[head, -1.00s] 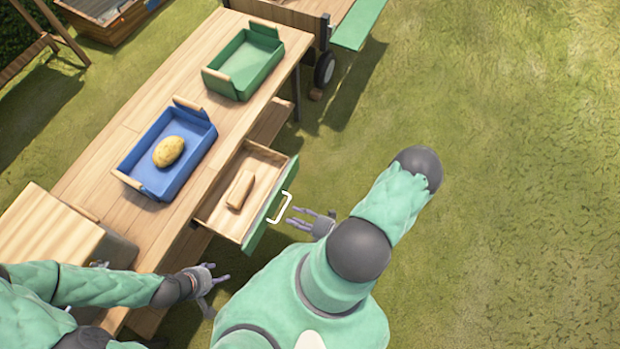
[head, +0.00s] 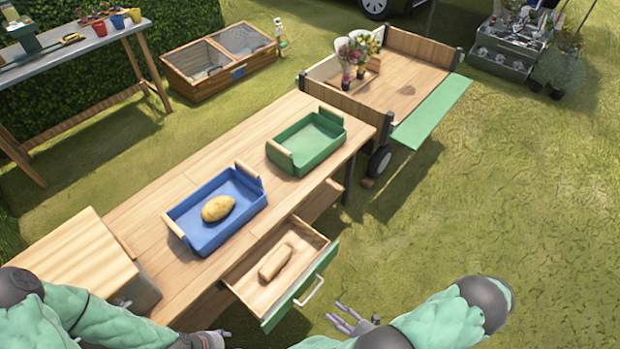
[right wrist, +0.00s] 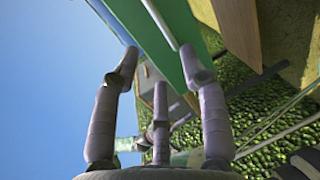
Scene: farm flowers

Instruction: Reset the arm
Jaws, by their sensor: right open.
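My right gripper (head: 340,318) is open and empty. It is just off the white handle (head: 312,291) of an open drawer, on the handle's outer side, with a small gap between them. In the right wrist view its fingers (right wrist: 160,62) are spread, with the green drawer front (right wrist: 194,62) beyond them. The drawer (head: 252,279) is pulled out from under the wooden table and holds a light wooden block (head: 275,262). My left gripper (head: 215,338) is at the bottom edge, partly cut off and dark, so its jaws cannot be read.
On the table (head: 160,215) stand a blue tray (head: 205,240) with a yellow potato-like object (head: 217,208) and an empty green tray (head: 305,148). A wooden box (head: 75,255) is at the left end. A cart with flowers (head: 395,75) is behind. Grass on the right is clear.

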